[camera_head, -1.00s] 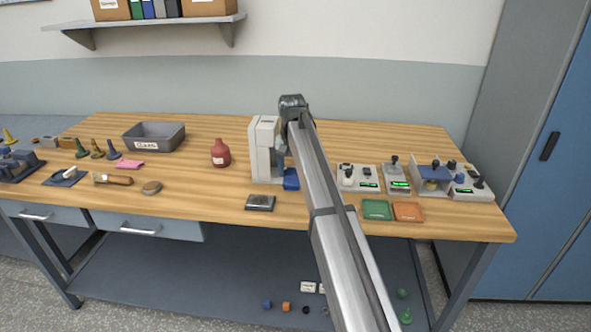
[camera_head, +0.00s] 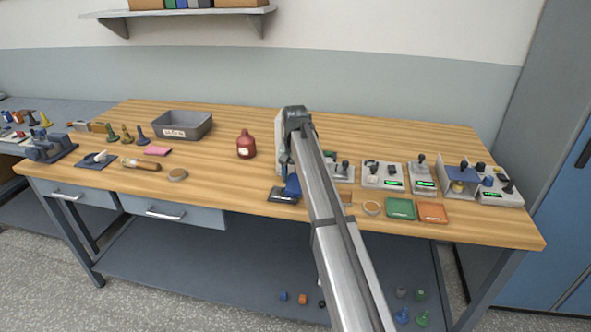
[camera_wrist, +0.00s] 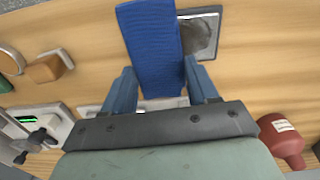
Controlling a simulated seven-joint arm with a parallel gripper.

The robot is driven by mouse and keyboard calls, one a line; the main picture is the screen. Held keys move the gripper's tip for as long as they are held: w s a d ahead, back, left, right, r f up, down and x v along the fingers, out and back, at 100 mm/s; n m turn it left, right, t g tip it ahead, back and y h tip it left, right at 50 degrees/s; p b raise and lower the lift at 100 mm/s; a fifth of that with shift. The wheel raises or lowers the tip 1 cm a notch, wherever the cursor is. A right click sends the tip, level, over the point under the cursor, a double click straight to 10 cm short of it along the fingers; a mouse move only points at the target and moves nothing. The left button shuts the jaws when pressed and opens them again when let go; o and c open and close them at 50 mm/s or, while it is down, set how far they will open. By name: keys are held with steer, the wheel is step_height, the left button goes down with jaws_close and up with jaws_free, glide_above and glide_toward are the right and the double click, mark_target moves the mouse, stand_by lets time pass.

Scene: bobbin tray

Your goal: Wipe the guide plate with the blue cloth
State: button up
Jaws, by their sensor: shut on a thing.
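The blue cloth (camera_wrist: 152,45) hangs in my gripper (camera_wrist: 159,72), whose fingers are shut on it in the wrist view. It also shows as a blue patch (camera_head: 292,185) beside my arm in the head view. The guide plate (camera_wrist: 201,22) is a pale-framed square with a dark, smudged face. In the head view the plate (camera_head: 281,197) lies near the table's front edge. The cloth overlaps one side of the plate in both views; I cannot tell if it touches. My arm hides most of the gripper in the head view.
A red bottle (camera_head: 246,147) stands left of my arm, and a grey tray (camera_head: 207,127) is farther back. A round tan disc (camera_head: 178,175) lies left of the plate. Switch boxes (camera_head: 382,174), a green pad (camera_head: 400,209) and an orange pad (camera_head: 432,212) are to the right.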

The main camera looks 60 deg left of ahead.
mark_target(274, 188)
steer(key=shift+f, duration=0.8)
steer(key=shift+s+a+f, duration=0.35)
steer(key=shift+a+f, duration=0.1)
steer(key=shift+f, duration=0.2)
steer(key=shift+c, duration=0.4)
steer(key=shift+s+a, duration=2.15)
steer(key=shift+s, duration=0.05)
steer(key=shift+w+d, duration=2.5)
steer(key=shift+d, duration=0.1)
step_height(274, 188, up, 2)
steer(key=shift+a+r, duration=0.1)
steer(key=shift+r, duration=3.05)
steer(key=shift+w, duration=0.1)
